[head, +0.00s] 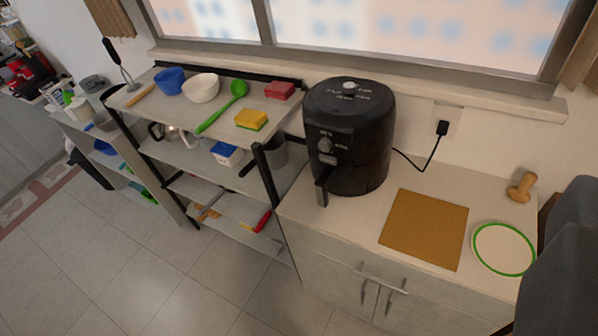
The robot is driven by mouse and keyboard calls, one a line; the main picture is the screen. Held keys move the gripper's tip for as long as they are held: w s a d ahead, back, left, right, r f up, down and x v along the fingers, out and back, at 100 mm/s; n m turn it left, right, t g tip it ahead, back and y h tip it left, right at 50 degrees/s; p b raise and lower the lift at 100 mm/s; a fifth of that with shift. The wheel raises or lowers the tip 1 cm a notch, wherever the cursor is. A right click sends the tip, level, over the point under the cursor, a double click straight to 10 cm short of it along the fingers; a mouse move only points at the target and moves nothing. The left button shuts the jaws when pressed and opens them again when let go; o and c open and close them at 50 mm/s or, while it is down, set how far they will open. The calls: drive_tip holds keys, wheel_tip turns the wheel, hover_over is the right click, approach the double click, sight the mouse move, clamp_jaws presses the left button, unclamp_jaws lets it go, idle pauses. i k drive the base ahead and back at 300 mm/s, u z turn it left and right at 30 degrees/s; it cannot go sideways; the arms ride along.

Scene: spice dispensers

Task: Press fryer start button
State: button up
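A black air fryer (350,130) stands upright on the left part of a pale cabinet top (355,225). Its front handle points down toward the cabinet's front edge. A knob (325,145) is on its front face, and a small light round part (349,86) with light markings is on its top. I cannot tell which of these is the start button. A dark grey part of my own arm (565,260) fills the lower right edge. My gripper's fingertips are not visible, and nothing shows touching the fryer.
A brown square board (424,229) and a green-rimmed plate (503,249) lie right of the fryer. A wooden object (521,187) stands behind the plate. A cord runs to a wall outlet (441,128). An open shelf (190,115) with bowls and sponges stands left. The floor in front is clear.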

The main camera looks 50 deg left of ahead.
sight(328, 159)
drive_tip(key=u, duration=0.8)
drive_tip(key=i, duration=1)
drive_tip(key=u, duration=1.3)
drive_tip(key=k, duration=1.2)
drive_tip(key=z, duration=0.75)
